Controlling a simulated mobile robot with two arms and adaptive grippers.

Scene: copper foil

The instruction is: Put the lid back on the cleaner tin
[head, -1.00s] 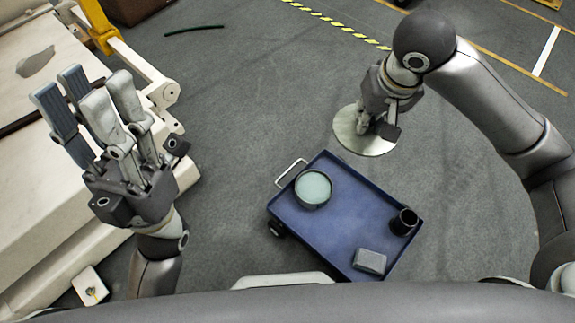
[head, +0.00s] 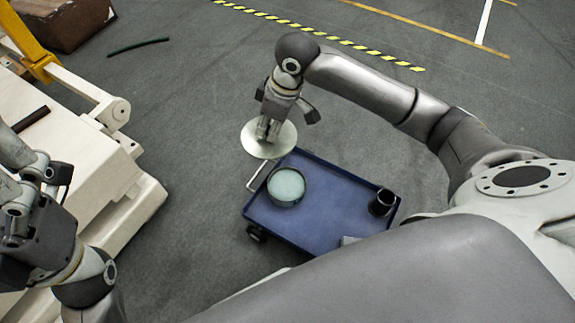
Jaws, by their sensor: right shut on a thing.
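The cleaner tin (head: 286,187) stands upright and open on the blue cart, near its left end. Its round mouth shows a pale green inside. My right gripper (head: 267,130) is shut on the lid (head: 284,143), a thin pale metal disc larger than the gripper's fingers. The lid is held up and apart from the tin, above and slightly left of it in the picture, by the cart's far left corner.
The blue cart (head: 325,208) also carries a black cup (head: 382,202) at its right end and a grey block (head: 350,240), mostly hidden by my body. The cart's handle (head: 257,178) sticks out at left. A white machine (head: 80,165) stands at left.

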